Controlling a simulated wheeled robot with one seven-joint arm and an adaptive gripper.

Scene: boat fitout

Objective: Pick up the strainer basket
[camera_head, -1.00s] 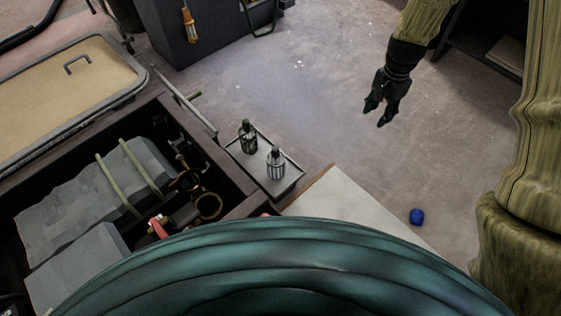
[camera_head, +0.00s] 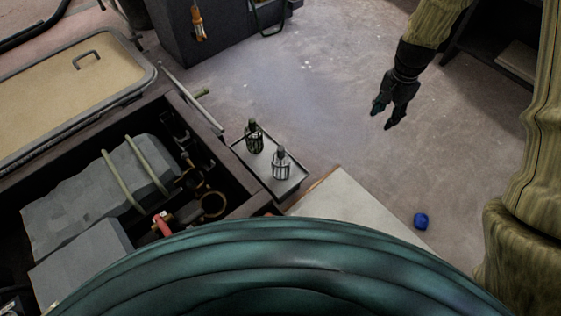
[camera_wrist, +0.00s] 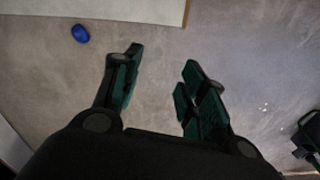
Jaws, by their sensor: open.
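Two small strainer-like cylinders with knobs on top stand upright on a small grey tray (camera_head: 291,186). One is a dark, greenish strainer basket (camera_head: 254,137); the other is a pale metal strainer basket (camera_head: 281,163) with vertical slots, nearer my body. My gripper (camera_head: 383,116) is open and empty, hanging over the floor to the right of the tray and apart from both baskets. In the wrist view my gripper (camera_wrist: 162,60) shows its two fingers spread with only floor between them. Neither basket can be made out in the wrist view.
Left of the tray is an open compartment with a grey strapped block (camera_head: 85,200), a brass ring (camera_head: 213,204) and a red-handled part (camera_head: 162,224). A tan hatch lid (camera_head: 60,75) lies behind. A pale panel (camera_head: 345,205) and a blue object (camera_head: 421,221) are nearer. Floor between is clear.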

